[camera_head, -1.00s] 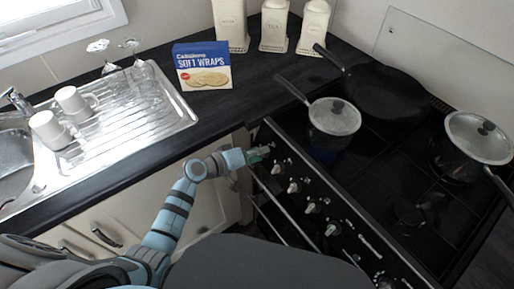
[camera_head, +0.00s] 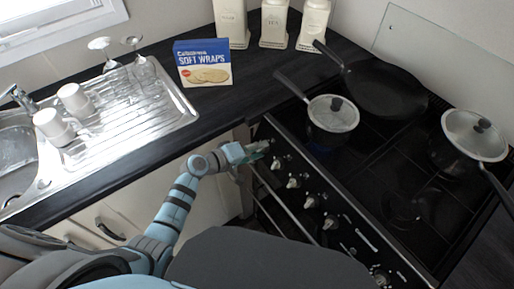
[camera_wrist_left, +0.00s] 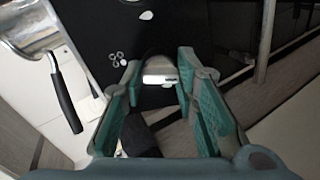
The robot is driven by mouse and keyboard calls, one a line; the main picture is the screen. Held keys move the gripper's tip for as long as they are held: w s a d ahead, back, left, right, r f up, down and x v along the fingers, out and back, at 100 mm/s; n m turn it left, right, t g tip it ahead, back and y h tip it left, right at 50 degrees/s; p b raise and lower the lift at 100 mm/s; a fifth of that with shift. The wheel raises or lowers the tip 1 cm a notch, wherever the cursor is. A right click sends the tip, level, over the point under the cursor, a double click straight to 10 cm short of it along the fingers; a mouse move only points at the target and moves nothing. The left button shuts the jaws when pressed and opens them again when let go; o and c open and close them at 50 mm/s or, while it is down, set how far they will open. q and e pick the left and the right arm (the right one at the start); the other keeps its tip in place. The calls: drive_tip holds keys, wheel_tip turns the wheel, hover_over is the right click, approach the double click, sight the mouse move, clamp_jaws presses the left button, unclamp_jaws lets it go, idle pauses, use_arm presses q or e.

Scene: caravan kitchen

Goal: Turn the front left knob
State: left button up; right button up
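The stove's control knobs sit in a row on its black front panel, with pale knobs such as this one (camera_head: 277,162) beside my gripper. My left gripper (camera_head: 257,152) is at the left end of the row. In the left wrist view its two green-padded fingers (camera_wrist_left: 160,95) are apart, with a silver-topped knob (camera_wrist_left: 158,73) between or just beyond their tips. I cannot tell whether the fingers touch it. The head view does not clearly show which knob this is. My right gripper is out of view.
A saucepan (camera_head: 331,122), a frying pan (camera_head: 385,92) and a lidded pot (camera_head: 474,135) stand on the hob. An oven rail (camera_head: 285,208) runs below the knobs. A wraps box (camera_head: 203,75) and canisters stand on the counter; the sink (camera_head: 130,112) is at left.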

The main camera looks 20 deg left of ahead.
use_arm(q)
drive_tip(key=o, duration=0.4)
drive_tip(key=shift+o, duration=0.2)
drive_tip(key=v, duration=1.2)
drive_tip(key=shift+w, duration=0.1)
